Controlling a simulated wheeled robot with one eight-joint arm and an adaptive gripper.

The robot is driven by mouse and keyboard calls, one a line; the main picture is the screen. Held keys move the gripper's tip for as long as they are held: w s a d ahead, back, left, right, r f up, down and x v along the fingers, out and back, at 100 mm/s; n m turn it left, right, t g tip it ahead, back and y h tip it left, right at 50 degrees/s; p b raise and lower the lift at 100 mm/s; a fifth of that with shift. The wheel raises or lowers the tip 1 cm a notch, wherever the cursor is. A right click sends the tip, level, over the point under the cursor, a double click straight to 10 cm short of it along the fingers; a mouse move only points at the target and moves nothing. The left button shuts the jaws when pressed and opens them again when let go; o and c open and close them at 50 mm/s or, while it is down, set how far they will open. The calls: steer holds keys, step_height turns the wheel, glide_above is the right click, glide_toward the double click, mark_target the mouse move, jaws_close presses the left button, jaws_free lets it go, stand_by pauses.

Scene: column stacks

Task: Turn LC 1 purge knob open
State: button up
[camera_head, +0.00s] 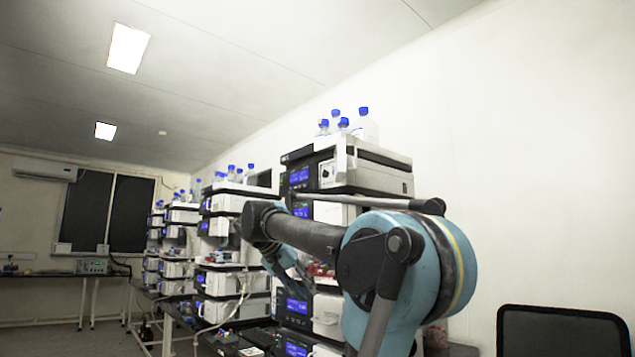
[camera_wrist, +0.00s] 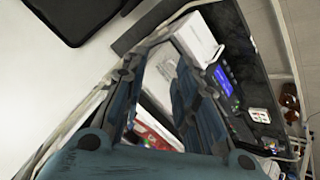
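The nearest column stack (camera_head: 375,178) stands behind my arm in the head view, with dark front panels and lit blue displays. A small round dark feature (camera_head: 327,172) shows on a white panel near its top; I cannot tell for sure that it is the purge knob, or its turn position. No LC 1 label is readable. My gripper (camera_wrist: 150,60) is open and empty in the wrist view, its two fingers apart. Behind them are white modules and a dark panel with a blue display (camera_wrist: 223,82). In the head view my arm hides part of the stack's middle.
Clear bottles with blue caps (camera_head: 343,124) stand on top of the nearest stack. More stacks (camera_head: 222,225) run back along the bench to the left. A dark chair (camera_head: 562,332) stands at the lower right. Amber bottles (camera_wrist: 290,103) show at the right in the wrist view.

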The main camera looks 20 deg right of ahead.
steer(key=w+r+m+t+h, duration=0.15)
steer(key=w+r, duration=0.35)
steer(key=r, duration=0.6)
steer(key=w+r+m+h, duration=0.2)
steer(key=w+r+h, duration=0.15)
steer(key=r, duration=0.75)
steer(key=m+t+h, duration=0.2)
steer(key=m+h, duration=0.1)
steer(key=m, duration=0.1)
glide_toward(323, 172)
steer(key=x, duration=0.8)
steer(key=shift+w+d+r, duration=0.1)
steer(key=shift+w+d, duration=0.1)
steer(key=shift+w, duration=0.05)
jaws_close()
